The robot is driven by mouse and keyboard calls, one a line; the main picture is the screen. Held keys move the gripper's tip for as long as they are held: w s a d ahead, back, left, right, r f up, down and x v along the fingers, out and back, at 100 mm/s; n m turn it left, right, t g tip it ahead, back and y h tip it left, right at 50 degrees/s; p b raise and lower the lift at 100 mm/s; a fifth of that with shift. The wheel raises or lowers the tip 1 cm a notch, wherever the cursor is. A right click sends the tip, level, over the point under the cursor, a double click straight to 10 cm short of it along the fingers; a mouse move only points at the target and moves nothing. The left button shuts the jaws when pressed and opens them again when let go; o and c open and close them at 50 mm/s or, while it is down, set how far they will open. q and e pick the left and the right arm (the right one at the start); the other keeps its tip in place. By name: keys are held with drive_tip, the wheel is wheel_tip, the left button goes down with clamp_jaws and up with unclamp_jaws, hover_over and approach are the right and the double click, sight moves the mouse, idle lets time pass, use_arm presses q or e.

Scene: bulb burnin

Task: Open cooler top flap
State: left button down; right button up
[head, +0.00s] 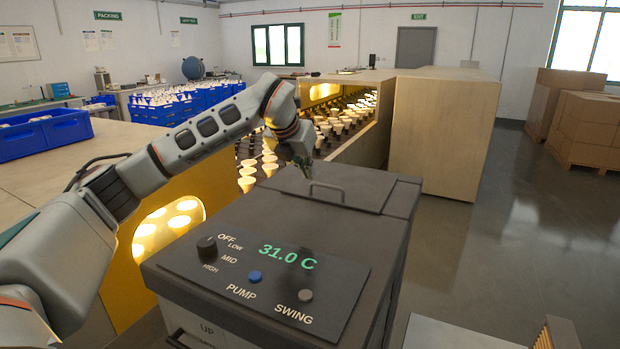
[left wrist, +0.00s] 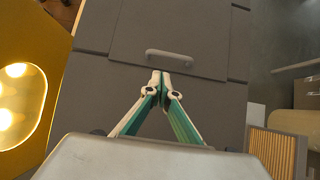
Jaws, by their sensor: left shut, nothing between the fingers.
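The cooler (head: 230,268) is a dark grey box with a control panel that reads 31.0 C. Its top flap (head: 362,186) lies flat and closed at the back of the top, and it also fills the upper middle of the left wrist view (left wrist: 195,25). A grey bar handle (head: 327,191) stands near the flap's front edge; it also shows in the left wrist view (left wrist: 169,57). My left gripper (head: 308,176) is shut and empty, just above the top beside the handle. In the left wrist view its fingertips (left wrist: 160,74) point just short of the handle. I cannot tell whether they touch anything.
The panel has a dark knob (head: 207,245), a blue pump button (head: 255,277) and a grey swing button (head: 306,295). Blue crates (head: 45,132) stand on the left. Open floor lies to the right.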

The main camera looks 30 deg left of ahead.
use_arm(q)
drive_tip(key=p, duration=0.1)
approach(321, 195)
drive_tip(key=x, duration=0.4)
drive_tip(key=shift+f, duration=0.15)
drive_tip(key=shift+w+a+f, duration=0.1)
drive_tip(key=shift+w+f, duration=0.05)
drive_tip(key=shift+f, duration=0.1)
drive_tip(key=shift+w+f, duration=0.2)
use_arm(e)
drive_tip(key=shift+s+d+f+h, duration=0.35)
drive_tip(key=shift+s+d, duration=0.2)
drive_tip(key=shift+d, duration=0.25)
use_arm(q)
drive_tip(key=shift+r, duration=0.1)
use_arm(e)
drive_tip(key=shift+r, duration=0.1)
